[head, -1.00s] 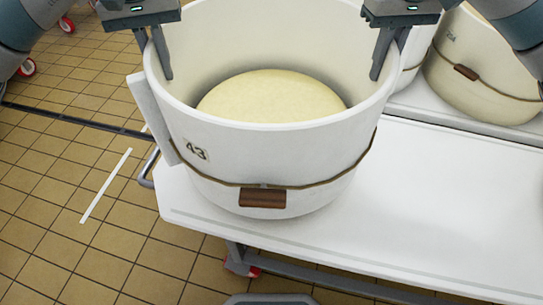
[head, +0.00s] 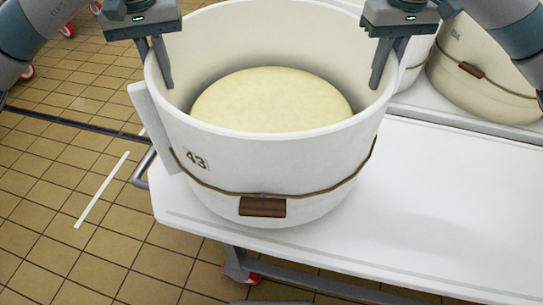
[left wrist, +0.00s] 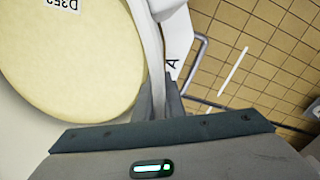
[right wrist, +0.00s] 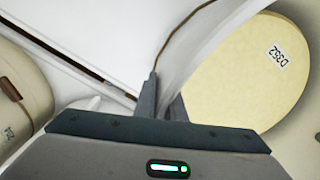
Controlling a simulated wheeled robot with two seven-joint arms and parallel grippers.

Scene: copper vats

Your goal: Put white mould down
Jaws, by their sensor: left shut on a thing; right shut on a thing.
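The white mould (head: 262,165) marked 43 is a round tub with a cord and a brown wooden block on its front. A pale yellow cheese (head: 272,100) lies inside it, and its D352 label shows in the right wrist view (right wrist: 270,75). The mould is upright at the left end of the white table (head: 430,190); I cannot tell whether its base touches the top. My left gripper (head: 162,65) is shut on the mould's left wall, one finger inside. My right gripper (head: 385,65) is shut on its right wall the same way.
Other cord-bound moulds (head: 490,75) stand behind at the right, close to my right gripper. The table is clear to the right of the mould. Tiled floor (head: 60,200) lies at the left, past the table's edge.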

